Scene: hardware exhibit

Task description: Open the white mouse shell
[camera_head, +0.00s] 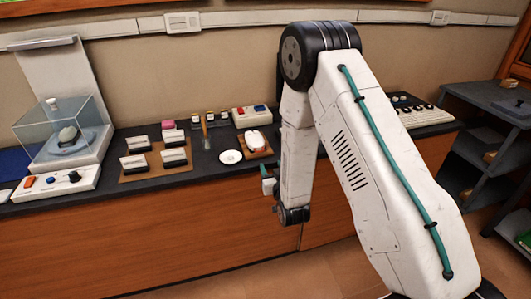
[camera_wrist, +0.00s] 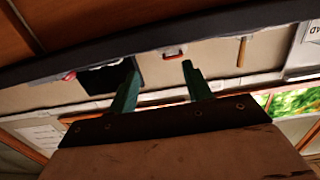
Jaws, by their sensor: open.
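The white mouse (camera_head: 255,140) is a small rounded white shape on a brown board (camera_head: 257,153) on the dark countertop, left of my arm in the head view. Its shell is too small there to tell whether it is open or shut. My gripper (camera_head: 268,183) hangs in front of the counter's front edge, lower and to the right of the mouse, apart from it. In the wrist view my gripper (camera_wrist: 160,64) shows two green fingers spread apart with nothing between them. I cannot make out the mouse in the wrist view.
A white round dish (camera_head: 230,157) lies left of the mouse. A box with red and blue buttons (camera_head: 251,116) stands behind it. A keyboard (camera_head: 422,116) lies right of my arm.

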